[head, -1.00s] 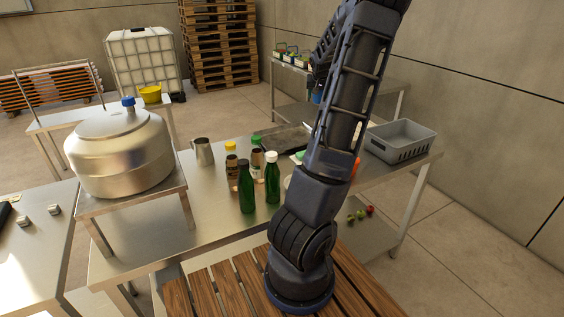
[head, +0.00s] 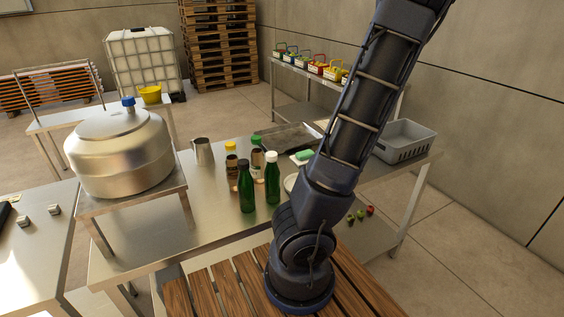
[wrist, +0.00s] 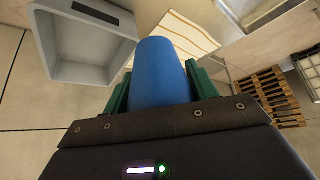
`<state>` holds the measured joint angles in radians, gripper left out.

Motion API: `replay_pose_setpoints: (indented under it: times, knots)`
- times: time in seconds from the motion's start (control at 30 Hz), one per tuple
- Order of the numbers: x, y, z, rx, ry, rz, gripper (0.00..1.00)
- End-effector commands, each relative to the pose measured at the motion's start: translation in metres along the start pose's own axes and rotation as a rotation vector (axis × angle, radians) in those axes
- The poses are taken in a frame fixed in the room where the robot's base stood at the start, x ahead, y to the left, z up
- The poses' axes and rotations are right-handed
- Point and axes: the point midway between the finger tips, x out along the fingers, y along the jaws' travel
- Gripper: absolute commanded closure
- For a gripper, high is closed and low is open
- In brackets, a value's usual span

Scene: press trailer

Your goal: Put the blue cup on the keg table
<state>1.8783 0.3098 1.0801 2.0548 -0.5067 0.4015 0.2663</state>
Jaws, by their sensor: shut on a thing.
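The blue cup (wrist: 160,72) is between the green fingers of my gripper (wrist: 160,85) in the wrist view, one finger at each side. My gripper is shut on it. The cup and the gripper do not show in the head view; only my arm crosses its right half and runs out of the top. The keg table is a low steel stand (head: 137,203) at the left of the head view. A large metal keg (head: 118,155) with a blue cap stands on it and covers most of its top.
A steel table holds two green bottles (head: 246,188), brown bottles, a metal pitcher (head: 203,151) and a dark tray (head: 287,137). A grey crate (head: 404,141) stands at right, also in the wrist view (wrist: 82,45). Coloured baskets (head: 316,68) line the back shelf.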

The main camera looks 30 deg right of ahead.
Motion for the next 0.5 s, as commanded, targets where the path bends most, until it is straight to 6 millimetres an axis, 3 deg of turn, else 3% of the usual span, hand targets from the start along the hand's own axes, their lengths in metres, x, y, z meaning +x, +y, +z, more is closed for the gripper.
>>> replay_pose_setpoints:
  times: [0.2,0.5]
  knots:
    - [-0.009,0.036,0.022,0.035,-0.002,0.023,0.64]
    - [-0.019,0.071,0.048,0.072,-0.001,0.046,0.64]
